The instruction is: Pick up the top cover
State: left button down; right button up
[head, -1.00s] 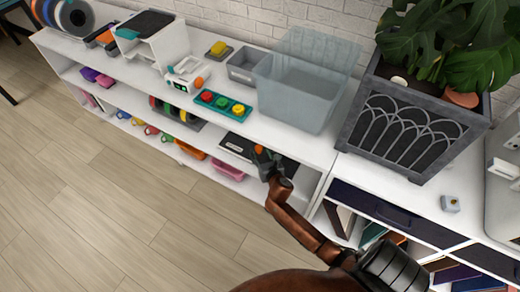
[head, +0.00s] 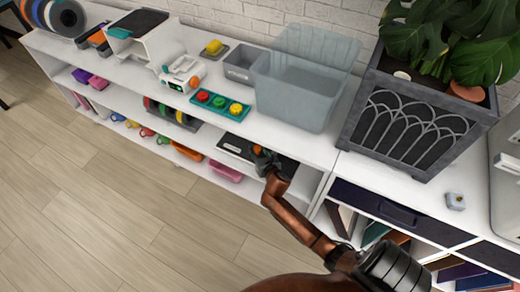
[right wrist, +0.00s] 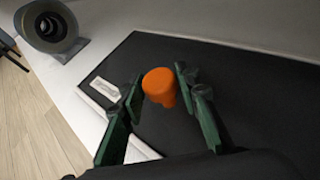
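The top cover appears to be the flat black panel (head: 284,166) on the lower shelf of the white unit, with an orange knob (head: 256,149) on it. In the right wrist view the black panel (right wrist: 240,100) fills the middle, with a pale label at its left. The orange knob (right wrist: 159,84) stands between the two green fingers. My right gripper (right wrist: 158,80) is open around the knob, with a narrow gap showing on each side. In the head view my right gripper (head: 264,158) is over the panel and hides part of it. My left gripper is not in view.
The shelf top overhangs close above. On it stand a translucent bin (head: 306,85), a teal tray with coloured knobs (head: 221,104) and a planter (head: 410,125). The floor is clear.

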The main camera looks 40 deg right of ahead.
grip_shut()
jog(key=shift+r, duration=0.15)
dwell(0.4)
